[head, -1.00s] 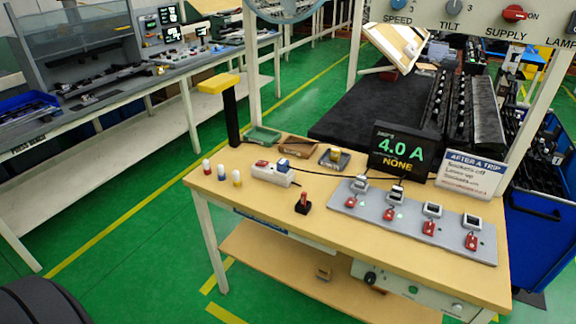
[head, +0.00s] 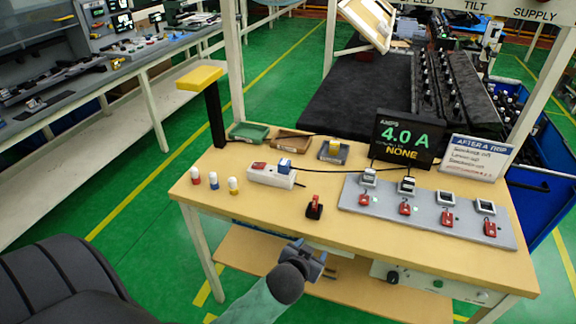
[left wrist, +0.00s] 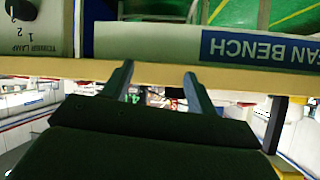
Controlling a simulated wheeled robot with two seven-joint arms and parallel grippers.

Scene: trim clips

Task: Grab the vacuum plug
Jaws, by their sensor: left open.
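I cannot tell by any label which plug is the vacuum's. Two grey plugs with black cables sit in the grey socket panel (head: 425,216): the left plug (head: 369,177) and the right plug (head: 407,185). A blue plug (head: 284,165) sits on a white power strip (head: 262,177), and a yellow-topped block (head: 334,147) lies in a dark tray. My left gripper (head: 313,254) is open and empty at the bench's front edge, apart from all plugs. Its fingers also show in the left wrist view (left wrist: 158,70). My right gripper is out of view.
The wooden bench (head: 240,210) has several small bottles at its left and a red-topped switch (head: 314,206) near its front. A yellow-topped post (head: 213,100) rises at its left end. A dark display (head: 405,137) reading 4.0 A and a sign (head: 475,156) stand behind the socket panel.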

